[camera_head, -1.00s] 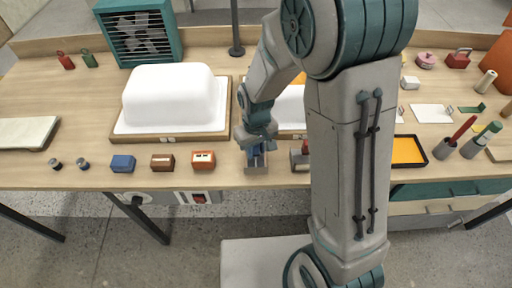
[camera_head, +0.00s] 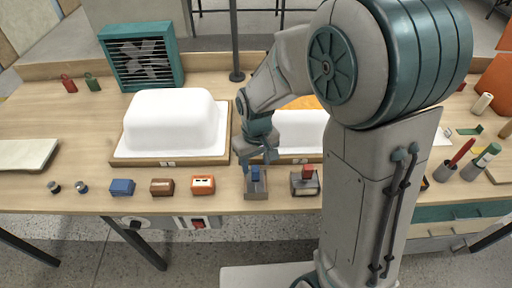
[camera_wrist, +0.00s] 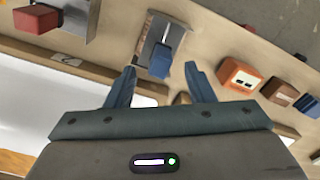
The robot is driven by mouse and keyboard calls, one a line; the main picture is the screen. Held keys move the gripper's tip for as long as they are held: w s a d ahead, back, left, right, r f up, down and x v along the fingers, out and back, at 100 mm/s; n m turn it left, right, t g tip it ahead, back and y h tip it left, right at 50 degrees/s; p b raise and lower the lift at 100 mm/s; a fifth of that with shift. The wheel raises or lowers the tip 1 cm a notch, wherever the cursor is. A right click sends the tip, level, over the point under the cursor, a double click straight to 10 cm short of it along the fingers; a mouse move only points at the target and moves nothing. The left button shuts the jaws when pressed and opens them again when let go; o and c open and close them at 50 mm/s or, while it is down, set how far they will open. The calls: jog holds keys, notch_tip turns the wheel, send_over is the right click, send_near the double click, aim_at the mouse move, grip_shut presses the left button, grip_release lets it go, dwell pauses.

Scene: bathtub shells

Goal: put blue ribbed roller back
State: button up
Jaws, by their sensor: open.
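The blue ribbed roller (camera_head: 255,174) sits in a small grey metal tray (camera_head: 256,193) near the front edge of the bench. In the wrist view the blue roller (camera_wrist: 160,62) shows as a blue block in the grey tray (camera_wrist: 168,33), ahead of my fingertips. My gripper (camera_head: 258,163) is open and empty, just behind and above the tray. In the wrist view its two blue fingers (camera_wrist: 161,78) are spread wide, with a visible gap to the roller. Its ribs are too small to make out.
A similar grey tray with a red block (camera_head: 306,173) stands to the right. Orange (camera_head: 203,185), brown (camera_head: 162,187) and blue (camera_head: 122,187) blocks stand to the left. A white tub shell (camera_head: 170,122) on a wooden board lies behind left; another shell (camera_head: 292,133) is partly hidden by my arm.

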notch_tip(320, 180, up, 6)
jog(key=shift+r, duration=0.1)
jog(key=shift+s+d+r, duration=0.1)
jog(key=shift+d+r, duration=0.1)
jog(key=s+d+r+m+t, duration=0.2)
jog(key=s+d+r+m, duration=0.2)
jog(key=s+d, duration=0.7)
notch_tip(320, 180, up, 2)
jog(key=shift+s+d+m+t, duration=0.25)
jog(key=shift+s+m+t, duration=0.15)
jog(key=shift+s, duration=0.25)
jog(key=shift+c, duration=1.4)
jog(key=shift+a, duration=0.15)
